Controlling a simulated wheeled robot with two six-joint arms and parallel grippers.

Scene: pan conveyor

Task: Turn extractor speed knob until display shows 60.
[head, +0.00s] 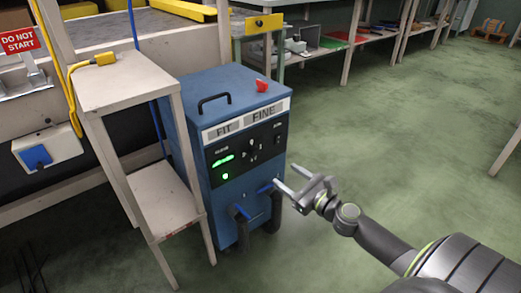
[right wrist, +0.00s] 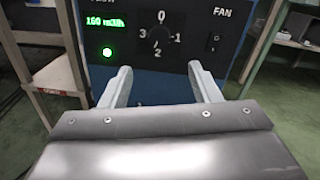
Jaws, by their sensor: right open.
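The blue extractor cabinet (head: 196,85) stands on the floor with a black control panel on its front. The dark speed knob (head: 251,148) is on that panel; in the right wrist view the knob (right wrist: 157,38) sits inside a ring of marks 0, 1, 2 and 3. Its exact pointer direction is hard to make out. The green display (right wrist: 104,21) appears to read 160 m3/h. My right gripper (head: 287,176) is open and empty, in front of the panel and apart from it. In the right wrist view its fingertips (right wrist: 160,70) lie just below the knob. My left gripper is not in view.
A FAN switch (right wrist: 214,40) is right of the knob, and a lit green button (right wrist: 107,52) is left. A red button (head: 262,85) and a black handle top the cabinet. A small wooden stand (head: 165,200) is close on the left. The floor to the right is clear.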

